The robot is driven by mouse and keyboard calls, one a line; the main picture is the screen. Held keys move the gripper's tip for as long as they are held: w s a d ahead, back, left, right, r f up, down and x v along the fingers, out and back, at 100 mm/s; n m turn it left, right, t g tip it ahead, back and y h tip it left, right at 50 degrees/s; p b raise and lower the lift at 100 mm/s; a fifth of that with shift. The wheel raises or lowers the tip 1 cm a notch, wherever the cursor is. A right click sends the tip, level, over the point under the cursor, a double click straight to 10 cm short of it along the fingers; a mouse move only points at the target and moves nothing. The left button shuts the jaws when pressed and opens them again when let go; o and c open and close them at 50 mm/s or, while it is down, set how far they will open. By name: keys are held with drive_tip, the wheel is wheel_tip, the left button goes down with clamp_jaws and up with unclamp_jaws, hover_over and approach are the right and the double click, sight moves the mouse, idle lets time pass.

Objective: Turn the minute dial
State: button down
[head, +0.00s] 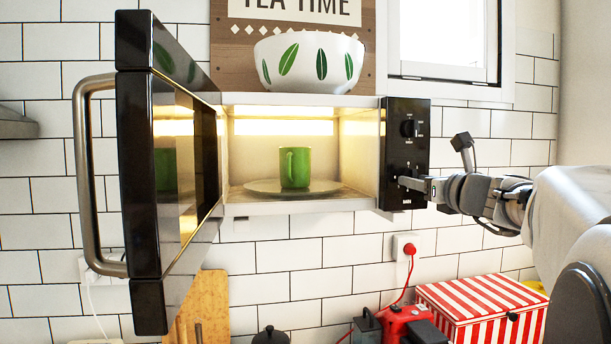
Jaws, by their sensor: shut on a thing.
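The microwave's black control panel (404,150) is right of its open cavity. An upper dial (407,128) shows on it, uncovered. My gripper (403,182) reaches in from the right and is shut on the lower dial, at the lower part of the panel. The fingers hide most of that dial, so its angle cannot be told. The panel's markings are too small to read, so which dial is for minutes does not show.
The microwave door (160,180) hangs wide open to the left. A green mug (294,167) stands on the plate (262,187) inside. A leaf-patterned bowl (309,62) sits on top. Below are a red-striped box (480,305) and a red plug (410,249).

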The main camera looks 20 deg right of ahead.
idle(0.3)
drive_tip(key=shift+c, duration=2.1)
unclamp_jaws()
drive_tip(key=shift+s, duration=0.2)
